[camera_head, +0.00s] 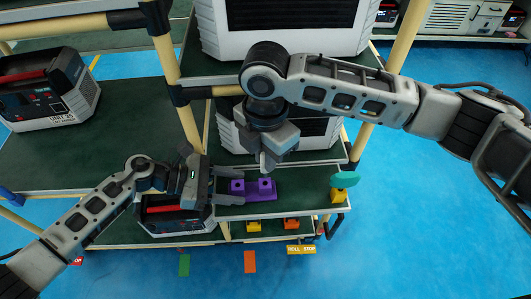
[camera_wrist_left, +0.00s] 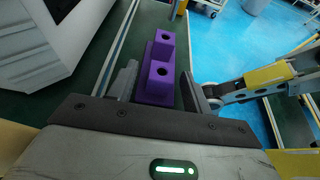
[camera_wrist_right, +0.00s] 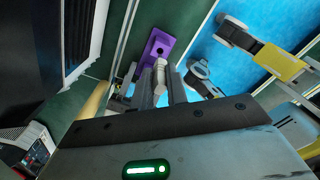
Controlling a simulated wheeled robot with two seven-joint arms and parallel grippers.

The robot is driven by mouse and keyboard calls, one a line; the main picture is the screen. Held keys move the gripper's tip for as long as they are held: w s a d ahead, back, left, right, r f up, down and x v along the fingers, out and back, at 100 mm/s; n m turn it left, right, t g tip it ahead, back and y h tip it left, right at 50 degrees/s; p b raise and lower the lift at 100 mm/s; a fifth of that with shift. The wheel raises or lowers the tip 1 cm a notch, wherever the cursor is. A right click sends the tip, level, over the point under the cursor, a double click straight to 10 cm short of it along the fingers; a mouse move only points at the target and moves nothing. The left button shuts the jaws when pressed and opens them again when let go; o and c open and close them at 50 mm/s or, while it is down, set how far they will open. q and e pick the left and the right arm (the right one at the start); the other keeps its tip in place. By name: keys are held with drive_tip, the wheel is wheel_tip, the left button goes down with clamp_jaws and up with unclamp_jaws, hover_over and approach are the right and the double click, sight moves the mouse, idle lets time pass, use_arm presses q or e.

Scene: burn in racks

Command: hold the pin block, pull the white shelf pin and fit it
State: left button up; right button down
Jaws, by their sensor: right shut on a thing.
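The purple pin block (camera_head: 262,189) lies on a green shelf, with two dark, open holes on top in the left wrist view (camera_wrist_left: 158,85). My left gripper (camera_head: 228,187) is open at the block's left end. Its fingers (camera_wrist_left: 165,92) stand on both sides of the block, with a visible gap on the right side. My right gripper (camera_head: 268,163) points down above the block. In the right wrist view its fingers (camera_wrist_right: 162,90) are shut on the white shelf pin (camera_wrist_right: 160,73). The pin appears above the block (camera_wrist_right: 155,50); its lower end is hard to see.
A teal piece (camera_head: 344,180) on a yellow base stands at the shelf's right edge. Yellow and orange blocks (camera_head: 291,224) sit on the shelf below. A large white unit (camera_head: 285,30) stands on the shelf behind, and a dark unit (camera_head: 175,215) sits under my left wrist.

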use_arm(q)
drive_tip(key=v, duration=1.2)
drive_tip(key=shift+s+f, duration=0.1)
drive_tip(key=shift+s, duration=0.05)
